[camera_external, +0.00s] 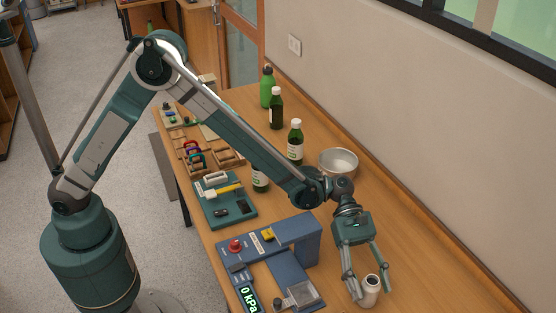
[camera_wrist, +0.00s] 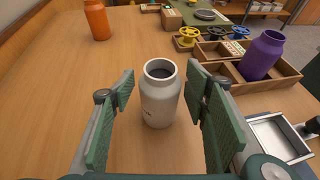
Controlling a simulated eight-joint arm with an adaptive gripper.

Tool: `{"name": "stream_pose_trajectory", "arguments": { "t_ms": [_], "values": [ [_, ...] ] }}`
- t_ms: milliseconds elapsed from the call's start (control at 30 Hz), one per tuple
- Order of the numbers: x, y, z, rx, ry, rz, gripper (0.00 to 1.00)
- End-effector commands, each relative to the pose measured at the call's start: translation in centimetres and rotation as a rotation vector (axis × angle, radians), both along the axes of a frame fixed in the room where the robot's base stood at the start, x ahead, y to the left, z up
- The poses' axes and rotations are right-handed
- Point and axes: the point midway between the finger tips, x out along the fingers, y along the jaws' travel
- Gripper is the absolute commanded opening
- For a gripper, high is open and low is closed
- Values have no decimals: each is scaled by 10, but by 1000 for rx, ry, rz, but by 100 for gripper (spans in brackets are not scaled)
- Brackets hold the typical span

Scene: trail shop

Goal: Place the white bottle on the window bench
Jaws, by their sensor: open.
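The white bottle (camera_external: 369,291) stands upright and open-topped on the wooden bench (camera_external: 425,265), which runs along the wall below a window. In the wrist view the white bottle (camera_wrist: 160,105) stands between the two green finger pads, with a visible gap on each side. My gripper (camera_external: 371,279) is open and points down around the bottle, near the front of the external view. The same gripper (camera_wrist: 160,85) shows open in the wrist view. The bottle's base is partly out of clear sight in the external view.
A blue gauge device (camera_external: 290,255) stands left of my gripper. A metal bowl (camera_external: 338,162) and several green bottles (camera_external: 295,142) stand farther back. The wrist view shows an orange bottle (camera_wrist: 97,20), a purple bottle (camera_wrist: 262,56) and a wooden tray (camera_wrist: 226,72). Bench right of my gripper is clear.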

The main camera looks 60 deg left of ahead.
Motion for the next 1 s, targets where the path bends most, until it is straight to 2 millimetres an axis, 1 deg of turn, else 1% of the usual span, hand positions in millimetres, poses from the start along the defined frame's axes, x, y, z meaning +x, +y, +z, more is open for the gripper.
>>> {"name": "stream_pose_trajectory", "arguments": {
  "t_ms": [167, 367, 467, 800, 1000],
  "values": [
    [0, 0, 3, 0, 0, 0, 46],
    [4, 15, 10, 0, 0, 1, 46],
    [6, 26, 15, 0, -1, 2, 46],
    [16, 76, 36, 0, 1, 1, 46],
    [20, 98, 45, 0, 0, 1, 46]
  ]
}}
